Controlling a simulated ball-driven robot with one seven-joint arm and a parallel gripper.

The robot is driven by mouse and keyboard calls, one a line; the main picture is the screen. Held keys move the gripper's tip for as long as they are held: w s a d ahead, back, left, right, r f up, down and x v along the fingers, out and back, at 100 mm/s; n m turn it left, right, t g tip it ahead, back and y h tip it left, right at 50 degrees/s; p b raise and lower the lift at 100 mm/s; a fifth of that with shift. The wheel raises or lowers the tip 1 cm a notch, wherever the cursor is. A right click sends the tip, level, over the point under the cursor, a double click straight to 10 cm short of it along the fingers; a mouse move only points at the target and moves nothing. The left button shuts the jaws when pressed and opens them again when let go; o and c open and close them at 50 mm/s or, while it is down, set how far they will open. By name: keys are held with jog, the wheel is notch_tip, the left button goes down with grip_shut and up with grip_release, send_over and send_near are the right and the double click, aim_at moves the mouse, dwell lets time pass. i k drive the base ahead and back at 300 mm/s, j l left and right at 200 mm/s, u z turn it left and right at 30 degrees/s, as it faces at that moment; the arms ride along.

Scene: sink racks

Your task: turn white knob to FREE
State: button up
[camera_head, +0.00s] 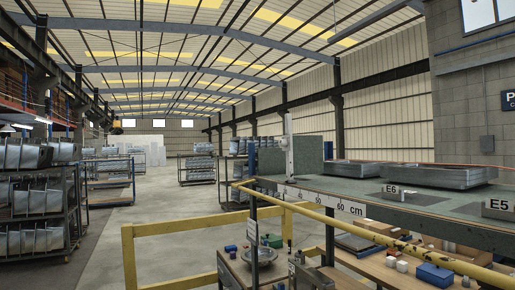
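I cannot make out a white knob or a FREE marking in this view. My gripper is not in view. A white upright post (288,145) stands at the near left end of the green-topped bench (350,185), too small to read any details on it. Small white blocks (402,266) sit on the lower wooden table at the bottom right, and I cannot tell what they are.
A yellow rail (350,230) crosses in front of the benches, and a yellow barrier (190,222) stands left of it. Metal trays (452,177) lie on the green bench. A blue box (434,276) is below. Loaded racks (40,200) stand left; the grey aisle (155,195) is clear.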

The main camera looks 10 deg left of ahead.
aim_at(282, 143)
jog(key=i+l+u, duration=0.1)
jog(key=i, duration=0.2)
jog(key=i+j+z, duration=0.15)
jog(key=i+j, duration=0.7)
jog(key=i, duration=0.1)
